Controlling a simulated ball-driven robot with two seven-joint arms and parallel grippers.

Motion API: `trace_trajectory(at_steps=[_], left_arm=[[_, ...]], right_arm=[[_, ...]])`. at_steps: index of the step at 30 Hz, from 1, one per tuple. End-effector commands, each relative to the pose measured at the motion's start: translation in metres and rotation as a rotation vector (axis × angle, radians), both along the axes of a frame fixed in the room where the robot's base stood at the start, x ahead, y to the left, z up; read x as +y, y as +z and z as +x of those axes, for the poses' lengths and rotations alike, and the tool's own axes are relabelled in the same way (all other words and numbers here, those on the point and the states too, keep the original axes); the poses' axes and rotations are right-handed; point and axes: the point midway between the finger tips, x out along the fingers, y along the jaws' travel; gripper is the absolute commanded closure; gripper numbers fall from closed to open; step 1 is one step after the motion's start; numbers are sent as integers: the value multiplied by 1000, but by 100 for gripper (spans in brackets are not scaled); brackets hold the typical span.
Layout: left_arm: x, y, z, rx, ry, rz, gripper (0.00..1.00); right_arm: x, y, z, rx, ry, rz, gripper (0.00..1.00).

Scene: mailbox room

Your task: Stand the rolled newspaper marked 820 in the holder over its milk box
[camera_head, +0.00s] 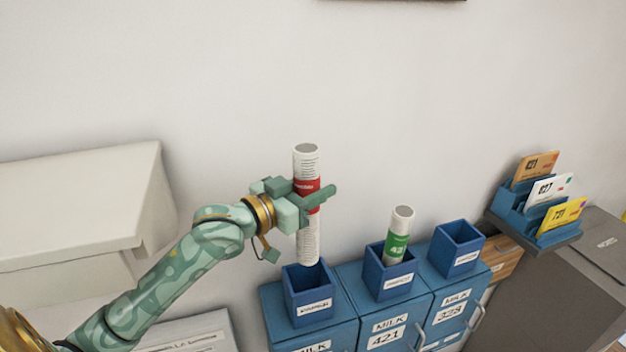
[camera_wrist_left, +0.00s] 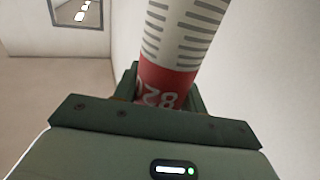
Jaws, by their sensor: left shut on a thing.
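A rolled newspaper (camera_head: 307,240) with grey print lines and a red band stands upright in my left gripper (camera_head: 318,193), which is shut on it at the band. In the left wrist view the newspaper (camera_wrist_left: 185,35) shows part of the number 820 on its red band, between the fingers of my left gripper (camera_wrist_left: 160,98). The newspaper's lower end is just above the leftmost blue holder (camera_head: 309,291), which looks empty. That holder stands on a blue milk box (camera_head: 340,335) whose number is cut off by the frame edge. My right gripper is out of view.
The middle holder (camera_head: 388,273) holds a newspaper with a green band (camera_head: 397,244). The right holder (camera_head: 458,246) is empty, over box 328. A blue letter rack (camera_head: 520,222) stands at far right. A pale cabinet (camera_head: 80,205) is at left.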

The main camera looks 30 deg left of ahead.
Motion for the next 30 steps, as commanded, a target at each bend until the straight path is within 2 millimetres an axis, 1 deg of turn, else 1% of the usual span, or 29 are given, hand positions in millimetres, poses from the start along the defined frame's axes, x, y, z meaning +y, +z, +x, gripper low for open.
trace_trajectory(at_steps=[5,8,10,14,15,30], left_arm=[[0,-11,0,2,-1,-2,85],[0,-23,0,3,0,-1,85],[0,-34,0,1,0,-1,85],[0,-51,0,0,0,-1,85],[0,-55,0,-1,0,0,85],[-1,-107,0,0,-1,0,85]], right_arm=[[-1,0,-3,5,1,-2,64],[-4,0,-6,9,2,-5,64],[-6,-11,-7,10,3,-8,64],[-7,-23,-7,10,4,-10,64],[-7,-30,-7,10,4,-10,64],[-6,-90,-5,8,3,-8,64]])
